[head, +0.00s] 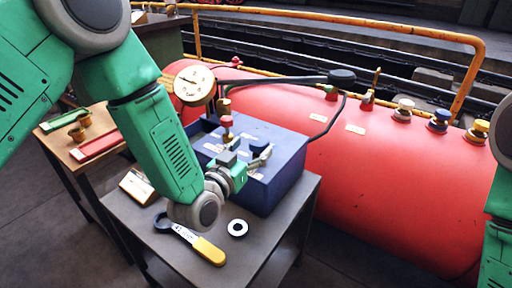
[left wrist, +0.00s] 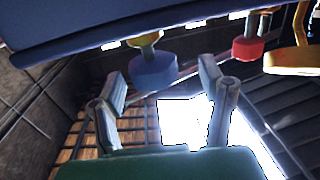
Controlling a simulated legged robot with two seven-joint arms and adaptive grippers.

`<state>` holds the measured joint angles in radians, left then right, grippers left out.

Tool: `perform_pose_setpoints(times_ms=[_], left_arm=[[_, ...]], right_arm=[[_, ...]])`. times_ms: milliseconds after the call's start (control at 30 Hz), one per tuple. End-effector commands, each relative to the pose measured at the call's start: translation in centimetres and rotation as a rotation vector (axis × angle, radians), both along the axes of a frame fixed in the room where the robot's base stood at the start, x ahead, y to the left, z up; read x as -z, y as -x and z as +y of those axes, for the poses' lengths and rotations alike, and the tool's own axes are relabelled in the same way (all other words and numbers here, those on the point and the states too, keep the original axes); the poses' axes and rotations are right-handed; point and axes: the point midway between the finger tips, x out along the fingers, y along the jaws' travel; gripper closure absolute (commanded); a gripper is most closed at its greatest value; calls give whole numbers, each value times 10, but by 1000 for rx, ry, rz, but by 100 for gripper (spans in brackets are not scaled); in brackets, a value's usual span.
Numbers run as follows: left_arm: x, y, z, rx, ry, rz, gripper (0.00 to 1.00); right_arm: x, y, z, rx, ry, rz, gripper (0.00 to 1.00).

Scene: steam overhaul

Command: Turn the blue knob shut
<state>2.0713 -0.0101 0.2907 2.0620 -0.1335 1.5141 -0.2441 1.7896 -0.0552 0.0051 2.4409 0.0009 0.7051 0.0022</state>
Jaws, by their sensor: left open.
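The blue knob (left wrist: 153,70) shows in the left wrist view, below the edge of the blue box (left wrist: 60,40). In the head view the dark blue knob (head: 258,146) is small and partly hidden by my left gripper (head: 246,155), at the box (head: 285,190). In the left wrist view my left gripper (left wrist: 162,88) is open, one finger on each side of the knob in the picture. Its fingers show no clear contact with the knob. My right gripper is out of view.
A red knob (head: 227,121) and a round gauge (head: 195,85) stand by the box. A yellow-handled tool (head: 208,250) and a ring (head: 237,228) lie on the grey table (head: 160,262). A big red tank (head: 400,190) is behind.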

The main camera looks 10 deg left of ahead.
Motion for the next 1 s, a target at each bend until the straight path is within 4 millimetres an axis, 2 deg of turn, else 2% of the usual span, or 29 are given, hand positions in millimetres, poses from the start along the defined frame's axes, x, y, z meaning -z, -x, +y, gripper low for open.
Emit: perform_pose_setpoints(times_ms=[100, 200, 533, 567, 600, 700, 1000], left_arm=[[1, -15, -6, 1, -2, -2, 37], [0, -21, -8, 2, -2, -1, 37], [0, -25, -6, 0, 2, 1, 37], [0, -25, -6, 1, 2, 1, 44], [0, -25, -6, 1, 1, 0, 58], [0, -25, -7, 0, 0, 1, 89], [-1, -26, -6, 60, 0, -4, 89]], right_arm=[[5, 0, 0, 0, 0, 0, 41], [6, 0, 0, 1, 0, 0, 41], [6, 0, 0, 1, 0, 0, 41], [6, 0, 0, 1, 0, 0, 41], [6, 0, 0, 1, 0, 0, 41], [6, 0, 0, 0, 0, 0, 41], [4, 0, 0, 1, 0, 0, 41]])
